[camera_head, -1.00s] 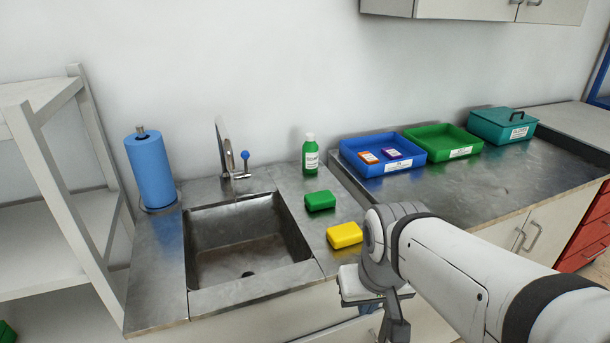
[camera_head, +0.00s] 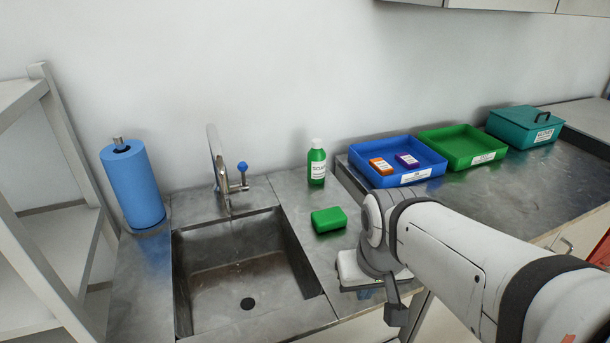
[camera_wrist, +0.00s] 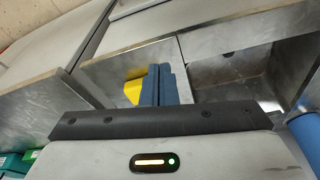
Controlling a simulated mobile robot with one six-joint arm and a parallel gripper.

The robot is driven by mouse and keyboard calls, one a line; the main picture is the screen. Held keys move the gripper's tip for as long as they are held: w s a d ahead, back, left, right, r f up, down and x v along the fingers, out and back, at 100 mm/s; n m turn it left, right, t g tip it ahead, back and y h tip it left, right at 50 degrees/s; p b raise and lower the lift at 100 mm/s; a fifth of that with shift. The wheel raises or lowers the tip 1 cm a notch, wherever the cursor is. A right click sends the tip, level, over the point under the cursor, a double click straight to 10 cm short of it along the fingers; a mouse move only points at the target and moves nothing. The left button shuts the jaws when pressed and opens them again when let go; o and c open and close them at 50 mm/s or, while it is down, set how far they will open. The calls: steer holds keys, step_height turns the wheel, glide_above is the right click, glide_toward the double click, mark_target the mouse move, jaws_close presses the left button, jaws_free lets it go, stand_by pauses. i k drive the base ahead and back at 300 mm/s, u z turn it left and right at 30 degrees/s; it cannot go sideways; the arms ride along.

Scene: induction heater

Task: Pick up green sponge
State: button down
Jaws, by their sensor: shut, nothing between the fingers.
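The green sponge (camera_head: 329,219) lies flat on the metal counter, right of the sink, in the head view. I cannot make it out in the wrist view. My gripper's blue fingers (camera_wrist: 168,85) are together and empty in the wrist view. A yellow sponge (camera_wrist: 135,87) shows just left of them there, on the counter. In the head view my arm hides the yellow sponge and most of my gripper, which is to the right of and nearer than the green sponge, apart from it.
The sink (camera_head: 243,262) is left of the sponge, with a faucet (camera_head: 220,175) behind it. A soap bottle (camera_head: 317,163) stands behind the sponge. A blue tray (camera_head: 425,165), a green tray (camera_head: 485,147) and a teal lidded box (camera_head: 525,127) are to the right. A paper roll (camera_head: 133,185) stands left.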

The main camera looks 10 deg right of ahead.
mark_target(323, 220)
steer(key=u, duration=1.15)
steer(key=k, duration=1.6)
steer(key=z, duration=0.6)
steer(key=i, duration=1.7)
steer(key=z, duration=0.1)
